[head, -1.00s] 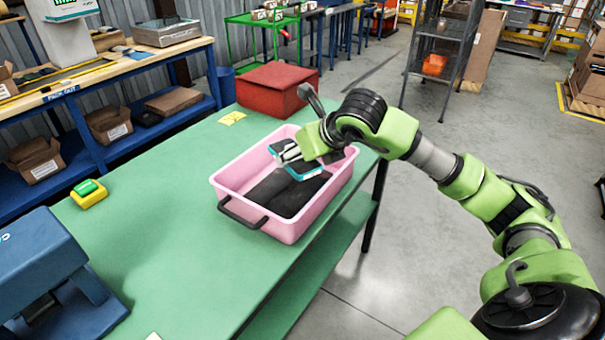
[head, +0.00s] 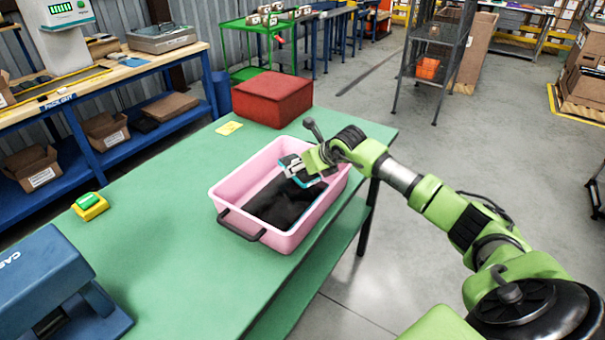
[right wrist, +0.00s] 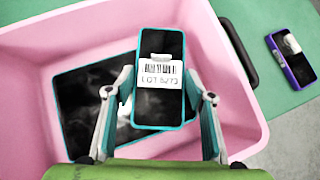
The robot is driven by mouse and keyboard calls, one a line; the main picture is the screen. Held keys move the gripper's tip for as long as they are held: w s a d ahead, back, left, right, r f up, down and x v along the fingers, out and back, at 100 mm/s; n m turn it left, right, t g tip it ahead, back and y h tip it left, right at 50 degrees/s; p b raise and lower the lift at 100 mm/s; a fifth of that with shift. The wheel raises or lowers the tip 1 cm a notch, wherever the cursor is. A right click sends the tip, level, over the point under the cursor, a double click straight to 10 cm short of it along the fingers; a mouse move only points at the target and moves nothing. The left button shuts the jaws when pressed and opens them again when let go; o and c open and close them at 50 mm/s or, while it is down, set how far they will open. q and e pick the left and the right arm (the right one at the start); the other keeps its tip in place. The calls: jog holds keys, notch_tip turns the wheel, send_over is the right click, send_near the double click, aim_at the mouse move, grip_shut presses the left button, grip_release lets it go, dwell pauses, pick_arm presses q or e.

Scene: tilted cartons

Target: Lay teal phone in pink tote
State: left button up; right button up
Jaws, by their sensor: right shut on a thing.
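The teal phone (right wrist: 160,85) has a black face, a teal edge and a white barcode label. My right gripper (head: 306,168) is shut on it, with its fingers on both sides of the phone in the right wrist view (right wrist: 159,125). The phone also shows in the head view (head: 291,169), tilted and partly hidden by the gripper. It is inside the outline of the pink tote (head: 290,237), over its right part. Whether it touches the tote floor, I cannot tell. A dark flat pad (right wrist: 82,95) covers part of that floor. My left gripper is not in view.
The tote stands on a green table (head: 150,255). A purple-edged phone (right wrist: 290,58) lies beside the tote, outside its wall. A red box (head: 272,98) stands behind, a yellow-green block (head: 90,206) lies left, and a blue machine (head: 50,285) stands front left.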

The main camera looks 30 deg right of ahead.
notch_tip(320, 180, down, 2)
jog(key=shift+f+p, duration=0.2)
jog(key=shift+p, duration=0.4)
jog(key=shift+f, duration=0.25)
jog(key=shift+f+b, duration=0.7)
jog(key=o, duration=1.4)
jog(key=shift+c, duration=0.2)
jog(key=shift+r, duration=0.1)
